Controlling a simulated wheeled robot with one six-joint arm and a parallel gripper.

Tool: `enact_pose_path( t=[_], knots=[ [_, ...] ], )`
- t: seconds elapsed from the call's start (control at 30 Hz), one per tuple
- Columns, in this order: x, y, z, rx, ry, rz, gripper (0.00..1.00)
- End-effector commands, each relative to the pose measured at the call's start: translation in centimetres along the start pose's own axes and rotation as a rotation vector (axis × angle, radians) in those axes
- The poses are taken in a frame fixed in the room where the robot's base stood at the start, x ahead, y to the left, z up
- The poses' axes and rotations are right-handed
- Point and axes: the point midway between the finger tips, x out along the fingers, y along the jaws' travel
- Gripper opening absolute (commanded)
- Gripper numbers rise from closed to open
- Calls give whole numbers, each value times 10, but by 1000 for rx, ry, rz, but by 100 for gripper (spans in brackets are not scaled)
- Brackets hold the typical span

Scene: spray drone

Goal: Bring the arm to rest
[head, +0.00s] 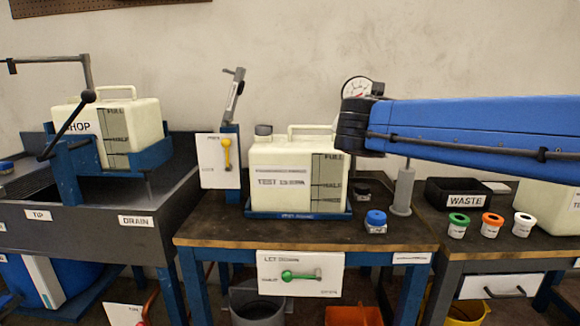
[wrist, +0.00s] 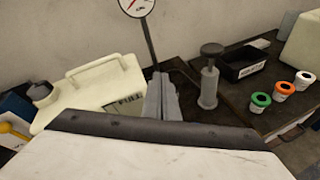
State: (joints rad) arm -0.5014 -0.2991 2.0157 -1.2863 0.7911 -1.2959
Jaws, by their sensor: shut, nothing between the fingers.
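My blue arm reaches in from the right in the head view, above the bench, ending in a dark wrist joint. My gripper (wrist: 163,98) shows in the wrist view as two grey fingers close together, shut and empty. In that view it lies between a white tank (wrist: 85,92) and a grey hand pump (wrist: 209,78). In the head view the fingers cannot be made out. The white tank (head: 280,170), marked with FULL and HALF lines, stands upright in a blue tray left of my wrist.
A pressure gauge (head: 357,88) is behind my arm. A blue-capped jar (head: 375,221), black WASTE bin (head: 462,196) and green (head: 458,225), orange (head: 491,224) and white (head: 523,224) cups stand on the benches. Another tank (head: 118,128) rests in a blue cradle over the left sink.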

Motion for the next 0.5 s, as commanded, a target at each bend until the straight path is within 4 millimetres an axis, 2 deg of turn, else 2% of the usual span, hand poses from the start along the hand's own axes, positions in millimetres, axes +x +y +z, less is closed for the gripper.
enact_pose_path(
  t=[0.03, 0.2, 0.27, 0.4, 0.5],
  knots=[
    [-3, -33, -6, 121, 31, -52, 0],
    [-22, -129, -45, 570, 124, -237, 0],
    [-33, -160, -62, 736, 146, -308, 0],
    [-65, -225, -110, 1142, 178, -494, 0],
    [-93, -262, -148, 1438, 180, -639, 0]
  ],
)
